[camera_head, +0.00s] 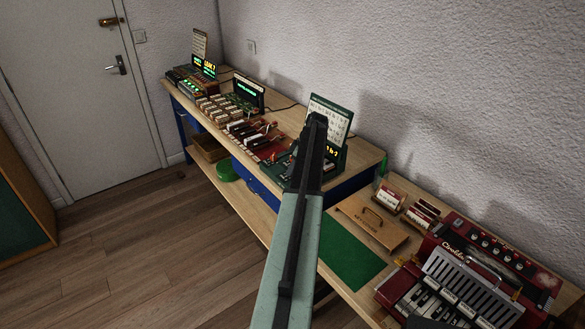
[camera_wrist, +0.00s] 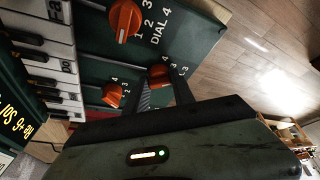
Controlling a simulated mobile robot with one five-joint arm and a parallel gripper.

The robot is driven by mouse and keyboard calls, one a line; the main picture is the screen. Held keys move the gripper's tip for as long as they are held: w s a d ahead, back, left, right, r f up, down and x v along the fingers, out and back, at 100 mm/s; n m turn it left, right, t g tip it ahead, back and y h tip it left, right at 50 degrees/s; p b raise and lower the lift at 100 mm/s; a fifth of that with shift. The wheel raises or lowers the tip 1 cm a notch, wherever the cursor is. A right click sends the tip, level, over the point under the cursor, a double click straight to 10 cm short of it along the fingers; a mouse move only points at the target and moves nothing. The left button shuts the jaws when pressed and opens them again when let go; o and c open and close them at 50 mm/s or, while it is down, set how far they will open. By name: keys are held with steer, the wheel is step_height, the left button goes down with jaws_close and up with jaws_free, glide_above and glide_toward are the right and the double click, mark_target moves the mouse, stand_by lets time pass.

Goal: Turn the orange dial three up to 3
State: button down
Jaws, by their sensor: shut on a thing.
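In the wrist view a dark green panel (camera_wrist: 92,68) carries several orange dials with white numbers beside them. My gripper (camera_wrist: 161,82) is shut on one orange dial (camera_wrist: 160,70), with a finger on either side of it. The fingers hide part of this dial, and I cannot read its name or setting. A second orange dial (camera_wrist: 125,20) sits above it, beside the label DIAL 4. A third orange dial (camera_wrist: 112,95) sits to the left, apart from the fingers. In the head view my arm covers the dials.
Piano keys (camera_wrist: 45,45) and a yellow-lit display (camera_wrist: 18,125) adjoin the panel in the wrist view. In the head view a bench (camera_head: 272,224) holds several keyboard units, a wooden key cover (camera_head: 372,228) and a red accordion (camera_head: 480,275). A green mat (camera_head: 352,262) is clear.

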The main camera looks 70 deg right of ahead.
steer(key=shift+s+d+n+y, duration=0.15)
steer(key=shift+n+y, duration=0.25)
steer(key=shift+n, duration=0.6)
steer(key=c, duration=1.1)
jaws_free()
steer(key=shift+s, duration=0.1)
steer(key=shift+o, duration=0.2)
steer(key=p+v, duration=0.7)
steer(key=shift+r, duration=0.4)
